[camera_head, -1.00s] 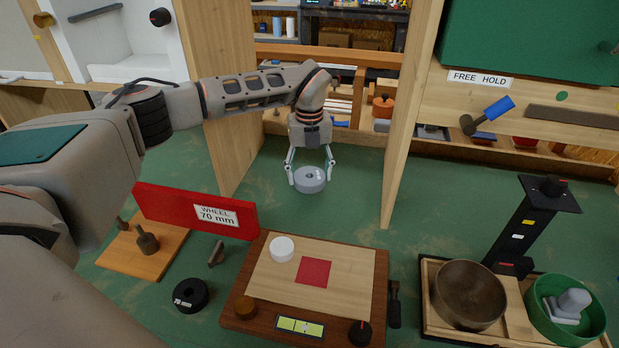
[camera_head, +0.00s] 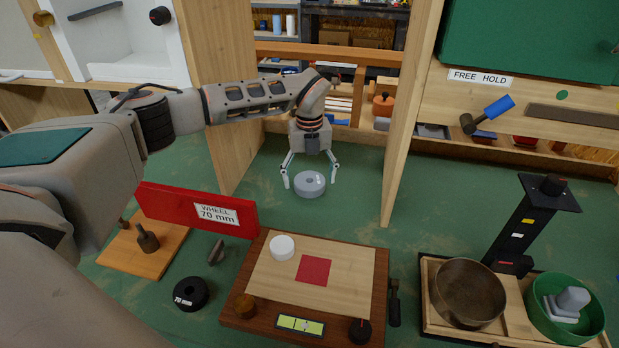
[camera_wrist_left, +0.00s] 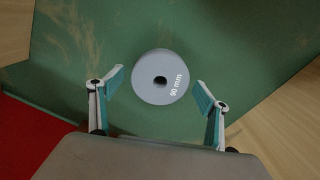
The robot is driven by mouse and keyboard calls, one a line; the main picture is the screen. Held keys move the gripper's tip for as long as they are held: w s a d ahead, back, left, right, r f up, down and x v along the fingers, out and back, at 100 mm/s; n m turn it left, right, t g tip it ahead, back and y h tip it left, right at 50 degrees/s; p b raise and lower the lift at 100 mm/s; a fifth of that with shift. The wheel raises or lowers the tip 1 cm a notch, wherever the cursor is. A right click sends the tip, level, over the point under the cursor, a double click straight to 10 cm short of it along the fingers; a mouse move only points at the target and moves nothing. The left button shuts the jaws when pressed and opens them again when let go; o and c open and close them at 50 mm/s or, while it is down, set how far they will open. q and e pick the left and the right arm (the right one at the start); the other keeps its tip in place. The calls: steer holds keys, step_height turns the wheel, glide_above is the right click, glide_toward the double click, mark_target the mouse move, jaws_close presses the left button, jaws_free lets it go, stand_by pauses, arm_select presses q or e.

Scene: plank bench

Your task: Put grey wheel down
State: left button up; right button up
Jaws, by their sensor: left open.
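The grey wheel (camera_head: 310,184) lies flat on the green bench top between two upright wooden panels. In the left wrist view the grey wheel (camera_wrist_left: 160,77) shows a dark centre hole and the marking "90 mm". My left gripper (camera_head: 310,182) is open, with its fingers spread on either side of the wheel. In the left wrist view, gaps show between the wheel and both fingers of my left gripper (camera_wrist_left: 158,85). My right gripper is in neither view.
Wooden panels stand left (camera_head: 222,100) and right (camera_head: 408,130) of the wheel. A red "WHEEL 70 mm" board (camera_head: 165,207), a black wheel (camera_head: 190,293) and a wooden board (camera_head: 345,267) with a white disc (camera_head: 282,248) are in front. Bare green bench surrounds the grey wheel.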

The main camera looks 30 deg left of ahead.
arm_select(q)
steer(key=shift+r, duration=0.5)
step_height(320, 180, up, 11)
steer(key=b, duration=0.1)
steer(key=shift+b, duration=0.35)
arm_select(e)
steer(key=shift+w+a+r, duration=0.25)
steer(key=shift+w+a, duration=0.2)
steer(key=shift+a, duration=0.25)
